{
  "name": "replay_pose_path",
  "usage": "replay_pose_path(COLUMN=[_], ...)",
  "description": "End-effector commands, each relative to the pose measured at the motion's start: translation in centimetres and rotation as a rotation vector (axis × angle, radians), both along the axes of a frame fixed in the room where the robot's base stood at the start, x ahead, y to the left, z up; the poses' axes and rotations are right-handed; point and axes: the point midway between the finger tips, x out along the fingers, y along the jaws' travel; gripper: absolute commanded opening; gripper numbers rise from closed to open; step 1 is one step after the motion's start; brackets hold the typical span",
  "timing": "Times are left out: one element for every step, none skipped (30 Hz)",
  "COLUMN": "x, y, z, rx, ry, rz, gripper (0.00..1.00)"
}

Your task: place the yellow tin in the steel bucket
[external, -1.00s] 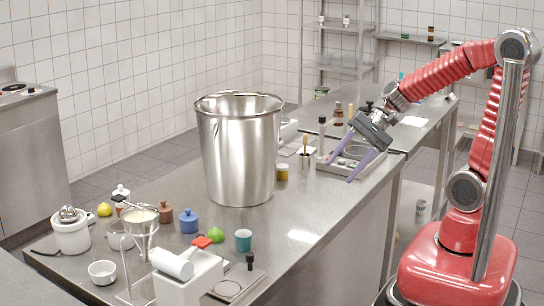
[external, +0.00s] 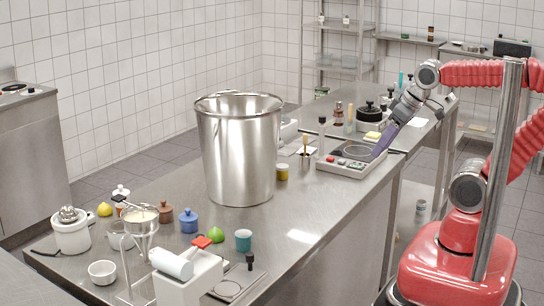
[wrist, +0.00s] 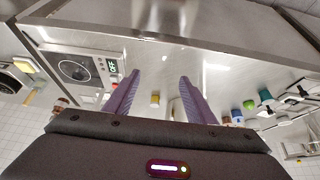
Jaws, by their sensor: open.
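The yellow tin (external: 282,172) is small and stands upright on the steel counter, just right of the bucket. It also shows in the wrist view (wrist: 155,101), between my two purple fingers but some way beyond them. The steel bucket (external: 238,155) is large, tall and open-topped, and stands upright mid-counter. Its inside is mostly hidden. My gripper (external: 379,152) is over the right side of the counter near the scale, apart from both tin and bucket. In the wrist view my gripper (wrist: 158,80) has its fingers wide apart with nothing held.
A scale-like device (external: 347,165) sits by my fingers, right of the tin. A small pot with a brush (external: 305,158) stands between them. A teal cup (external: 243,240), a blue pot (external: 189,220) and a green fruit (external: 217,234) stand in front of the bucket.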

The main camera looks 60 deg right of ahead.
Motion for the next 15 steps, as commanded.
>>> replay_pose_path(x=[0.0,0.0,0.0,0.01,0.01,0.01,0.01,0.01,0.01,0.01,0.01,0.04,0.06,0.09,0.15], y=[0.0,0.0,0.01,0.01,0.01,0.01,0.02,0.02,0.02,0.02,0.0,-0.02,-0.03,-0.05,-0.08], z=[-0.01,-0.01,-0.01,-0.02,-0.02,-0.02,-0.02,-0.02,-0.02,-0.02,-0.03,-0.12,-0.22,-0.36,-0.64], rx=[0.0,0.0,0.002,0.002,0.002,0.002,0.002,0.002,0.002,0.002,0.003,0.003,0.003,0.003,0.003], ry=[0.0,0.0,0.001,0.001,0.001,0.001,0.001,0.001,0.001,0.001,0.001,0.004,0.008,0.013,0.023], rz=[-0.001,-0.001,-0.001,-0.001,-0.001,-0.001,-0.002,-0.002,-0.002,-0.002,-0.003,-0.004,-0.004,-0.005,-0.006], gripper=[0.5,0.5,0.52,0.54,0.54,0.54,0.54,0.54,0.54,0.54,0.54,0.54,0.54,0.54,0.54])
